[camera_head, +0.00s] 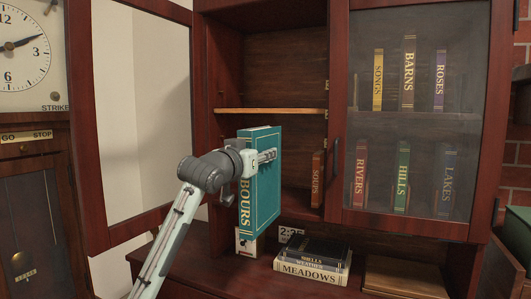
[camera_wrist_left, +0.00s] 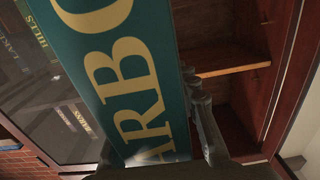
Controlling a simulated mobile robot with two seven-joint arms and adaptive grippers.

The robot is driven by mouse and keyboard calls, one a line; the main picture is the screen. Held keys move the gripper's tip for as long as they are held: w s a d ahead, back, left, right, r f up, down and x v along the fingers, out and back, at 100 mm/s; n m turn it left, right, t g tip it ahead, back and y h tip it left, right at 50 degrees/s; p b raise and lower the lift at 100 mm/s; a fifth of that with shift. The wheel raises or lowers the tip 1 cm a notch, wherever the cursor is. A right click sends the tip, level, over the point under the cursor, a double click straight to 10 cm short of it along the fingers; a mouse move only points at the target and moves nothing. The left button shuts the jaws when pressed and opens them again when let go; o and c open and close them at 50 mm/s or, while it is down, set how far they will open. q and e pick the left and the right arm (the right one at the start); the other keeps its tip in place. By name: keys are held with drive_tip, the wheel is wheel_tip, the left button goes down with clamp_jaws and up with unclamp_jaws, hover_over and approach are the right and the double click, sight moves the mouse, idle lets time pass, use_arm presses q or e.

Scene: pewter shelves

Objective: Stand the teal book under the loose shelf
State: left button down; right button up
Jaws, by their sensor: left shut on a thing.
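The teal book (camera_head: 265,190) has gold letters on its spine; it is upright in front of the open cabinet bay. My left gripper (camera_head: 266,157) is shut on it near its upper part. In the left wrist view the teal book (camera_wrist_left: 120,75) fills the middle, with one gripper finger (camera_wrist_left: 205,125) along its side. The loose shelf (camera_head: 270,111) is a board with a light wooden edge in the open bay, above and behind the book. It also shows in the left wrist view (camera_wrist_left: 235,62). The book hides part of the bay. My right gripper is not in view.
A small brown book (camera_head: 317,180) stands at the bay's right side. Flat books (camera_head: 312,268) lie on the ledge below, near a small number card (camera_head: 290,234). A glass door (camera_head: 415,120) covers more books at right. An open door (camera_head: 140,120) stands at left.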

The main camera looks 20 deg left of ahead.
use_arm(q)
drive_tip(key=shift+s+r, duration=0.2)
drive_tip(key=shift+r, duration=0.05)
drive_tip(key=w+f, duration=0.1)
drive_tip(key=w, duration=2.6)
drive_tip(key=shift+a+f, duration=0.25)
drive_tip(key=shift+a, duration=0.05)
idle(1.5)
idle(0.3)
drive_tip(key=c, duration=1.1)
unclamp_jaws()
drive_tip(key=shift+o, duration=0.2)
drive_tip(key=s, duration=1.2)
drive_tip(key=shift+d+f, duration=0.15)
